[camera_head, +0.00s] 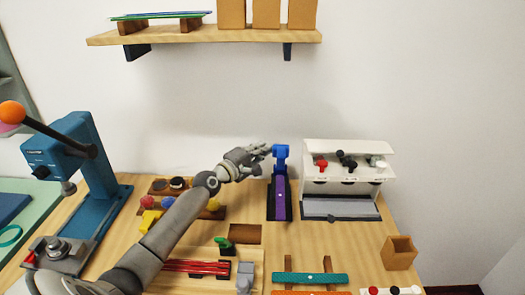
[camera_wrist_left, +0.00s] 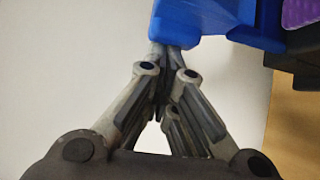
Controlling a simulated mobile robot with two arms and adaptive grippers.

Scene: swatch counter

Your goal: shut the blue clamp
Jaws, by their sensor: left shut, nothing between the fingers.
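The blue clamp (camera_head: 280,154) stands upright at the far end of a dark base, near the back wall. A purple strip (camera_head: 280,198) lies lengthwise on that base in front of it. My left gripper (camera_head: 266,150) is shut and empty, just left of the clamp's upper part. In the left wrist view the clamp's blue part (camera_wrist_left: 225,18) fills the top, and the shut fingertips (camera_wrist_left: 172,52) are at its lower edge. I cannot tell whether they touch it. The purple strip shows at the top right corner (camera_wrist_left: 300,12). My right gripper is not in view.
A white rack (camera_head: 348,148) with red, black and white knobs stands close to the right of the clamp. A blue lever press (camera_head: 90,190) stands at the left. A wooden shelf (camera_head: 210,36) hangs above. A small wooden box (camera_head: 398,258) is at the right.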

